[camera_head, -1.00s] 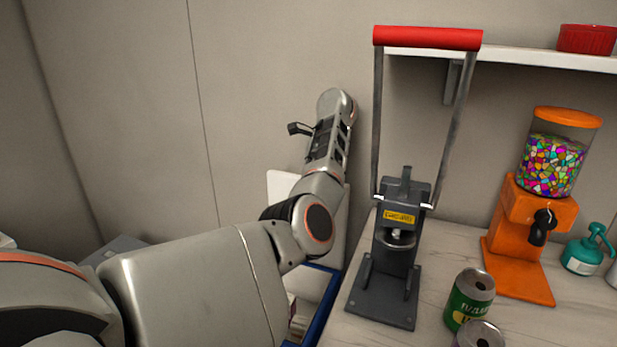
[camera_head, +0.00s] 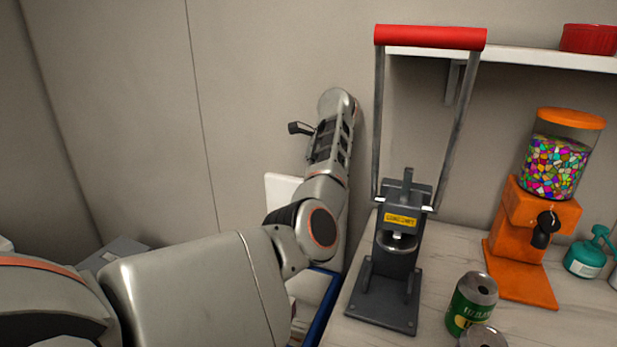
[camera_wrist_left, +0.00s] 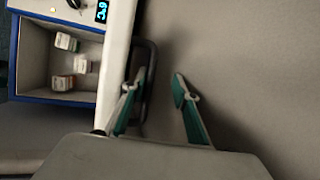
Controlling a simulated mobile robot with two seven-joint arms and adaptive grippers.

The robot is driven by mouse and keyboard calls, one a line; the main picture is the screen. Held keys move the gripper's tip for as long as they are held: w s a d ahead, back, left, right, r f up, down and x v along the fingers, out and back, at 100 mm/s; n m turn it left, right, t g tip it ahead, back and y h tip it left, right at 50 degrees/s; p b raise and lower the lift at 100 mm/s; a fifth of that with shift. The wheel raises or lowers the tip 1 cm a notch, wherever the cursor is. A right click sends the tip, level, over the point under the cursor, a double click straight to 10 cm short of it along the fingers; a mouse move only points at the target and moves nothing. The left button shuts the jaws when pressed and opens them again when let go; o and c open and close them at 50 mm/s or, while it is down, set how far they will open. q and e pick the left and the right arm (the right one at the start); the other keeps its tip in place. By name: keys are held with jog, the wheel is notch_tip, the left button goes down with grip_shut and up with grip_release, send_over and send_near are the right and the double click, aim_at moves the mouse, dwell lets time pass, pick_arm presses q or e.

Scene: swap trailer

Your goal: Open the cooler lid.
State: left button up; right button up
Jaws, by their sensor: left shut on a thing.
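The cooler shows its blue rim (camera_head: 322,308) at the lower middle of the head view, partly behind my left arm. Its white lid (camera_head: 281,189) stands raised near the wall. In the left wrist view the open cooler (camera_wrist_left: 46,98) has small boxes inside, and the lid (camera_wrist_left: 113,65) is seen along its edge. A dark loop handle (camera_wrist_left: 153,75) sits on the lid's side. My right gripper is out of view.
Right of the cooler, a counter holds a can crusher (camera_head: 390,270) with a tall red-handled lever, cans (camera_head: 472,300), an orange candy dispenser (camera_head: 530,235) and a teal spray bottle (camera_head: 587,257). A shelf (camera_head: 520,58) is above. The wall is close behind my left arm.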

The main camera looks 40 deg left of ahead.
pick_arm(q)
jog(key=v, duration=0.9)
jog(key=shift+w+d, duration=0.2)
jog(key=shift+w, duration=0.15)
jog(key=shift+w+a+f, duration=0.1)
jog(key=shift+a+f, duration=0.3)
jog(key=shift+a, duration=0.05)
jog(key=shift+d+r, duration=0.1)
jog(key=shift+r, duration=0.05)
jog(key=shift+s, duration=0.2)
